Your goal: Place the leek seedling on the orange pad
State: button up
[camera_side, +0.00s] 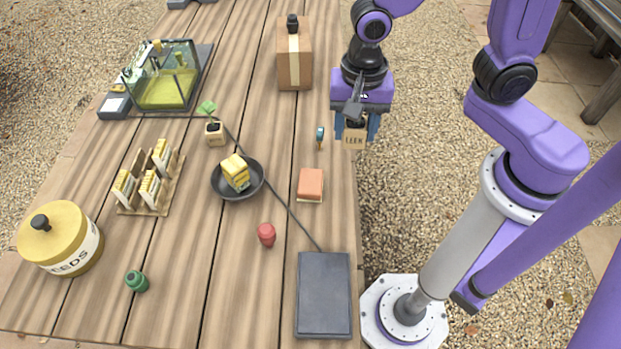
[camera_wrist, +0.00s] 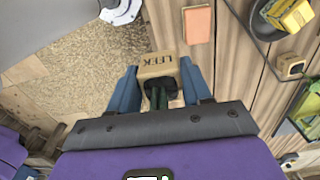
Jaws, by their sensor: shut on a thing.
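The leek seedling (camera_side: 354,141) is a small tan cube pot marked LEEK. My gripper (camera_side: 356,125) is shut on it, with a blue finger on either side. In the side view it hangs in the air, seen against the gravel just right of the table's edge. In the wrist view the pot (camera_wrist: 158,66) sits between the fingertips, with dark soil and green stalks pointing back towards the palm. The orange pad (camera_side: 311,182) lies flat and bare near the table's right edge, below and left of my gripper. The wrist view also shows the pad (camera_wrist: 198,26), apart from the pot.
A dark bowl (camera_side: 220,190) with yellow blocks is left of the pad. A red item (camera_side: 266,234) and grey slab (camera_side: 323,295) are nearer. A cardboard box (camera_side: 291,60) stands behind.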

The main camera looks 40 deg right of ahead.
jog(key=s+d, duration=0.2)
jog(key=s, duration=0.4)
send_over(310, 183)
jog(key=shift+n, duration=0.3)
jog(key=f, duration=0.9)
jog(key=shift+s+d, duration=0.15)
jog(key=shift+s, duration=0.15)
jog(key=shift+w+f, duration=0.3)
jog(key=shift+f, duration=1.6)
jog(key=shift+s+f, duration=0.1)
jog(key=o, duration=1.1)
jog(key=shift+c, duration=0.2)
